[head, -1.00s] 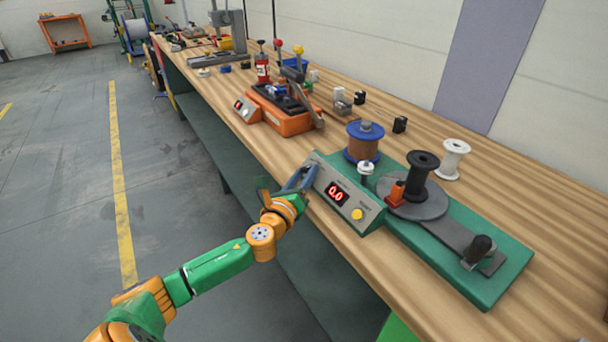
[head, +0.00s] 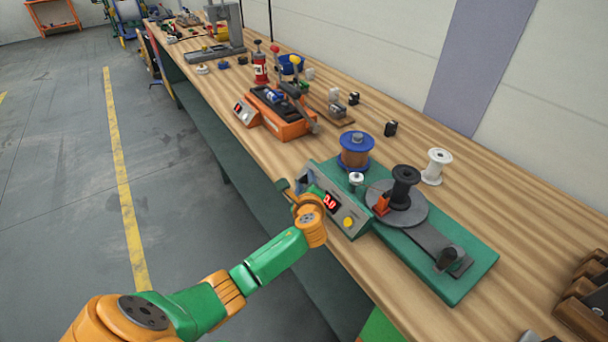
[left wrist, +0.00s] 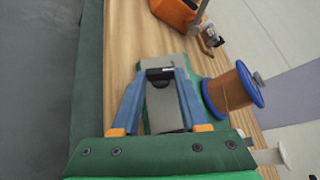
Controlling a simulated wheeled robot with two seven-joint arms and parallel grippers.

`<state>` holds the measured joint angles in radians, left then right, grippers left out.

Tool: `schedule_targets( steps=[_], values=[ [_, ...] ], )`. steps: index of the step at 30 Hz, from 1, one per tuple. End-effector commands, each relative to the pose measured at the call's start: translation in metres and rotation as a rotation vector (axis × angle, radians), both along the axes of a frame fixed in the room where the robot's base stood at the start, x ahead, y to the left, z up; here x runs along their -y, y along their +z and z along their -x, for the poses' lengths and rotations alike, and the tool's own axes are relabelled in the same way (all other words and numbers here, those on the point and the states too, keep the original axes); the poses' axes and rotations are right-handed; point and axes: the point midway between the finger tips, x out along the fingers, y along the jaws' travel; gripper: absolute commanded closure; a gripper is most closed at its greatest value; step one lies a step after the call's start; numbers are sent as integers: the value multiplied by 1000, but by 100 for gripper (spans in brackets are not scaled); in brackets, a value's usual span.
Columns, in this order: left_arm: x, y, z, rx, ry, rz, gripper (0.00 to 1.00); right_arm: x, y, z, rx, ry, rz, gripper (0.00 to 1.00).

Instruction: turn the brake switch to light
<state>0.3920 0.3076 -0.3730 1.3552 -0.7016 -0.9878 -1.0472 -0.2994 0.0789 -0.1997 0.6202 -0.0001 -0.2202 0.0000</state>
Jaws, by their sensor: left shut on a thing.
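The green machine (head: 465,283) stands on the bench with a grey sloped control panel (head: 357,212) on its front. The panel has a red digital display (head: 331,202) and a yellow button (head: 348,222). In the left wrist view a black switch (left wrist: 160,76) sits on the grey panel between my blue fingertips. My left gripper (left wrist: 160,66) is shut on this switch. In the head view my left gripper (head: 307,181) is at the panel's left end, and my wrist hides the switch. The switch's setting cannot be read. My right gripper is not in view.
The machine carries a copper-wire spool with blue flanges (head: 355,150) and a black spool (head: 405,185) on a grey disc. A white spool (head: 437,166) stands behind. An orange device (head: 284,118) is farther along the bench. Brown wooden blocks (head: 585,310) lie at lower right.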

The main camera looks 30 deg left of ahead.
Motion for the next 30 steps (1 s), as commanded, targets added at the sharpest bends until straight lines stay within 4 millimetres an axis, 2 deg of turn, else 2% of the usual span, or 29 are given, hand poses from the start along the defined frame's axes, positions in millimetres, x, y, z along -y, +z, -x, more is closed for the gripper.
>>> schedule_targets(
  steps=[1,9,25,26,28,30],
  values=[
    [1,4,-1,-6,15,16,100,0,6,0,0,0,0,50],
    [0,3,-2,-29,78,71,100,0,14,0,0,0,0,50],
    [0,2,-2,-33,92,85,100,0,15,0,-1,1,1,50],
    [0,2,-2,-33,92,85,48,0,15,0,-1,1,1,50],
    [0,2,-2,-34,92,84,29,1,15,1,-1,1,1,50],
    [0,2,-2,-34,92,84,26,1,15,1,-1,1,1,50]
  ],
)
